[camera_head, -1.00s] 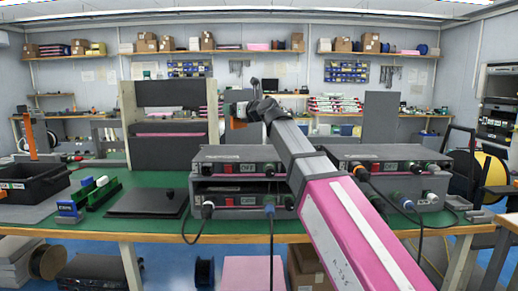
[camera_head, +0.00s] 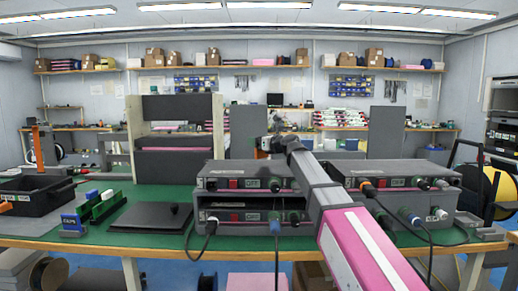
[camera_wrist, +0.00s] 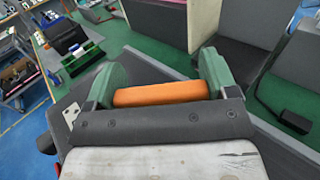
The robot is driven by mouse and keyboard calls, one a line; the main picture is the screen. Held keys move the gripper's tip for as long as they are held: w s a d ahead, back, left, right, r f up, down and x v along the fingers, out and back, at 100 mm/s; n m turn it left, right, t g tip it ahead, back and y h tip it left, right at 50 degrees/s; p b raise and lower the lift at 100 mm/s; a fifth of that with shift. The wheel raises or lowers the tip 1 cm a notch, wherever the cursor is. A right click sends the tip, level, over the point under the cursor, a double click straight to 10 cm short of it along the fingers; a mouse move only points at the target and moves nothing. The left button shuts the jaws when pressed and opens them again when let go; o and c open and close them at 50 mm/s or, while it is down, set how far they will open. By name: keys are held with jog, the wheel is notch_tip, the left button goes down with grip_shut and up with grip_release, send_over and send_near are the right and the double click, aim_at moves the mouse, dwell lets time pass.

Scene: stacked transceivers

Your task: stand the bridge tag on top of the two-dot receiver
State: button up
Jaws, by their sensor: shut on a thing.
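My gripper (camera_wrist: 158,85), with two green fingers, is shut on an orange bar-shaped piece, taken as the bridge tag (camera_wrist: 160,93). In the head view my gripper (camera_head: 264,146) is small, just above and behind the left stack, and largely hidden by my wrist. The left stack has an upper receiver (camera_head: 225,170) and a lower receiver (camera_head: 225,204), both dark grey with red switches. In the wrist view a dark grey top surface lies below my gripper, with a white dotted label (camera_wrist: 71,115) near its left edge. I cannot tell whether the tag touches that surface.
A second stack (camera_head: 390,172) stands to the right, with cables hanging in front. A black flat pad (camera_head: 150,215), green rack (camera_head: 98,207) and black bin (camera_head: 40,195) lie to the left. A tall grey-and-cream frame (camera_head: 175,125) stands behind. My arm crosses between the stacks.

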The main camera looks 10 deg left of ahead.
jog(key=shift+f, duration=1.45)
jog(key=shift+f, duration=0.15)
jog(key=o, duration=0.8)
jog(key=shift+s+d+r, duration=0.1)
jog(key=shift+r, duration=0.1)
jog(key=v, duration=1.2)
jog(key=shift+f, duration=0.1)
